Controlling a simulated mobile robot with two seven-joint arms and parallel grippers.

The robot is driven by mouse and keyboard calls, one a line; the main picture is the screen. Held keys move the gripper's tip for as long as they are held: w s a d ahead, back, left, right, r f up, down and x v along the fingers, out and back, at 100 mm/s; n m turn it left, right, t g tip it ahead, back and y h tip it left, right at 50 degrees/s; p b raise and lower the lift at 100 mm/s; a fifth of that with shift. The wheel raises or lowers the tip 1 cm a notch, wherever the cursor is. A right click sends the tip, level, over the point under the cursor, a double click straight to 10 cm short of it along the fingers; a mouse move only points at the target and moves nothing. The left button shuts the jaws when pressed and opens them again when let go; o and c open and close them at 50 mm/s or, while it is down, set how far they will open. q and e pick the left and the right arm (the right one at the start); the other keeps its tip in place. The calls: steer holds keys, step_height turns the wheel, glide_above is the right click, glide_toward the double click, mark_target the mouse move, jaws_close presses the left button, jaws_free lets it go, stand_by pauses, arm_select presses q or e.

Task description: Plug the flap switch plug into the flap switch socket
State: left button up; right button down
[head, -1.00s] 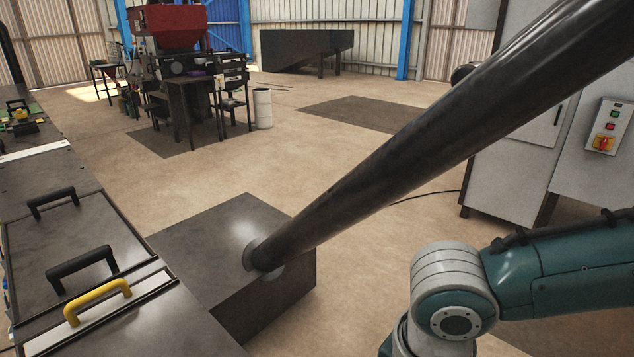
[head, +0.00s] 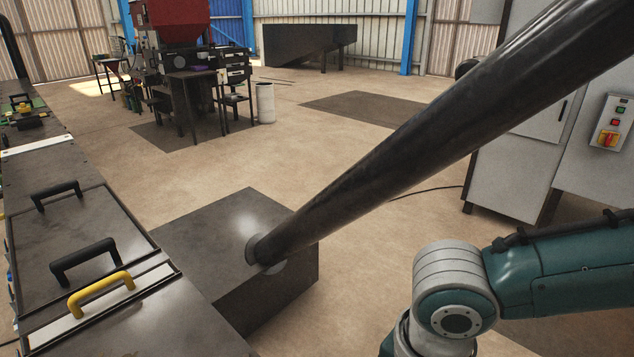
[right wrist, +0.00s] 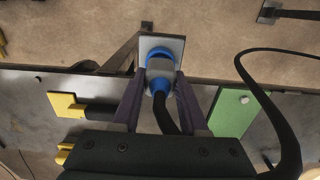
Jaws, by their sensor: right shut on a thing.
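In the right wrist view my right gripper (right wrist: 161,80) is shut on the flap switch plug (right wrist: 160,66), a grey body with blue parts. A black cable runs from the plug back toward me and loops at the right. Beyond the plug is a grey square plate with a blue ring, which looks like the flap switch socket (right wrist: 174,43). The plug lines up with it, but I cannot tell whether it is apart, touching or seated. My right arm shows in the head view, but its gripper does not. My left gripper is in neither view.
In the head view a bench with black handles (head: 84,258) and a yellow handle (head: 101,292) runs along the left. A thick dark pipe (head: 400,150) slants from a dark box (head: 210,235) to upper right. A grey cabinet (head: 515,165) stands right. Open floor lies between.

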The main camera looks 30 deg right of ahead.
steer(key=shift+f, duration=0.1)
stand_by(0.3)
steer(key=shift+f, duration=0.3)
steer(key=shift+c, duration=1.8)
jaws_free()
steer(key=shift+r, duration=0.1)
step_height(320, 180, up, 10)
steer(key=shift+f+p, duration=0.1)
steer(key=shift+p, duration=0.35)
